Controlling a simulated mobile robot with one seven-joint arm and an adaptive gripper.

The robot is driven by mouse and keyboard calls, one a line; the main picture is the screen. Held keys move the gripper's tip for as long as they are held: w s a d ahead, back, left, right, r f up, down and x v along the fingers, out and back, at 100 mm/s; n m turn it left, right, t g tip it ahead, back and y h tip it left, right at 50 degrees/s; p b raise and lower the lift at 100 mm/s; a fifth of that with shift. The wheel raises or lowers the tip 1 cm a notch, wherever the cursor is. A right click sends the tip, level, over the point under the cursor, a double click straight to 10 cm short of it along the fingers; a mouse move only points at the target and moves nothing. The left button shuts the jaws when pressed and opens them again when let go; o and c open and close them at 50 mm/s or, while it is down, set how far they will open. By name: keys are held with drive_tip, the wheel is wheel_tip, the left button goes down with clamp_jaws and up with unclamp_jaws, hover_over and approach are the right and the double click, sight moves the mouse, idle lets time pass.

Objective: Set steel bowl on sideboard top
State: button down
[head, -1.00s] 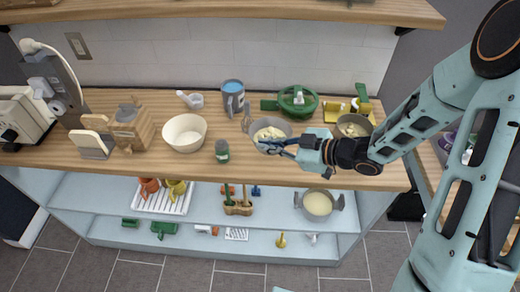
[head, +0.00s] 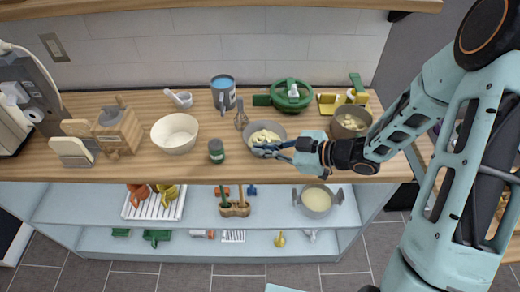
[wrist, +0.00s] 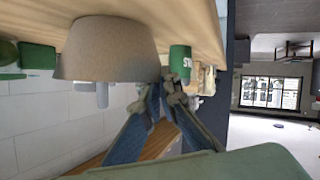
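The sideboard top (head: 300,170) is a long wooden surface. My gripper (head: 264,149) is at the bowl's near side and hides part of its rim. In the wrist view the bowl's outer wall (wrist: 110,48) shows upside down, and my gripper (wrist: 160,90) has its dark blue fingertips close together at the rim. I cannot tell whether they press on it, or whether the bowl is slightly raised.
A green jar (head: 216,151) and a cream bowl (head: 174,134) stand to the left. A whisk (head: 241,119), blue-filled mug (head: 223,92) and green pan (head: 291,95) are behind. A brown pot (head: 350,122) is at right. Bare wood lies along the front edge.

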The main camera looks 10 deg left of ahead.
drive_tip(key=c, duration=2.7)
unclamp_jaws()
drive_tip(key=o, duration=0.5)
drive_tip(key=shift+d, duration=0.1)
drive_tip(key=shift+o, duration=0.2)
drive_tip(key=v, duration=1.2)
